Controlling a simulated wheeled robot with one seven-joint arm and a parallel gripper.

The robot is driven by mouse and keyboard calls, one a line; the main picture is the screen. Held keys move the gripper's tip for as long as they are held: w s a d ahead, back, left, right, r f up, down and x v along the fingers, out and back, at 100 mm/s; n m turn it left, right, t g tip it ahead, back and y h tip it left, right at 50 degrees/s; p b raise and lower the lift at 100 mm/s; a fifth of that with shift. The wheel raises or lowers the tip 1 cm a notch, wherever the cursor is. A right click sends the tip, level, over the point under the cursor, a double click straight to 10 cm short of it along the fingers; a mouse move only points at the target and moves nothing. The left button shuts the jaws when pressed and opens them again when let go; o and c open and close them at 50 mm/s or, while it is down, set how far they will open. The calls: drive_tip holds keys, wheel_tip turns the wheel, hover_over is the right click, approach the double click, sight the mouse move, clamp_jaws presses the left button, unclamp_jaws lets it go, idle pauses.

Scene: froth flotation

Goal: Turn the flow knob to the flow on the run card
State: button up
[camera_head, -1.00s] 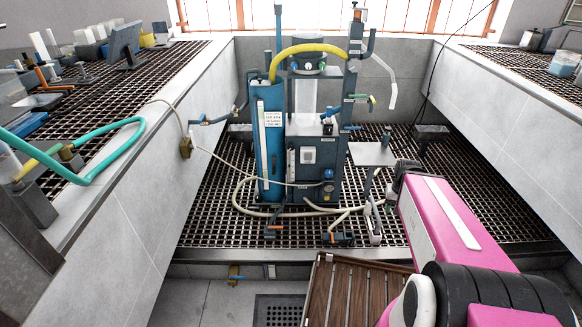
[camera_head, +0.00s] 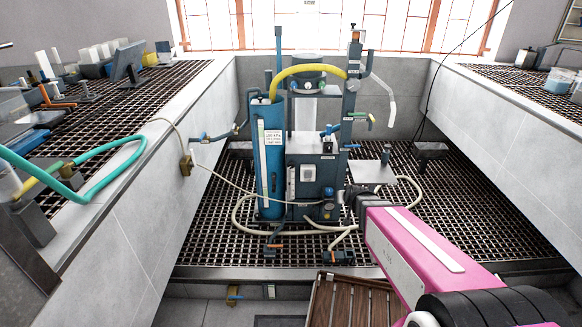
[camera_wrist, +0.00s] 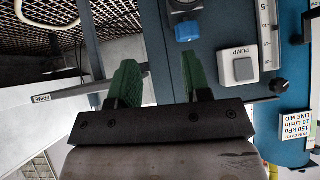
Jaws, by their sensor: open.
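The wrist view shows the panel upside down. A small dark knob (camera_wrist: 281,84) sits at the end of a white scale strip (camera_wrist: 268,35) marked with numbers; I take it for the flow knob. The run card (camera_wrist: 293,130), on the blue cylinder, reads 250 kPa, 10 L/min, LINE MID; it also shows in the head view (camera_head: 273,140). My gripper (camera_wrist: 158,70) is open and empty, its green fingers apart. The dark knob is well to the right of both fingers in the wrist view. In the head view my gripper's fingers are too small to make out beside the panel's lower right.
A blue knob (camera_wrist: 188,32) under a round gauge is close to the right finger. The grey PUMP switch (camera_wrist: 238,67) lies between it and the dark knob. Hoses (camera_head: 245,218) run low around the rig.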

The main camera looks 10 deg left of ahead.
drive_tip(key=w+a+n+t+y, duration=0.1)
drive_tip(key=w+a+t, duration=0.15)
drive_tip(key=a, duration=0.45)
drive_tip(key=w+a+t+y, duration=0.1)
drive_tip(key=a+t, duration=0.3)
drive_tip(key=a, duration=0.2)
drive_tip(key=m+t, duration=0.1)
drive_tip(key=t, duration=0.6)
approach(291, 167)
drive_tip(key=x, duration=1.1)
drive_tip(key=shift+c, duration=0.2)
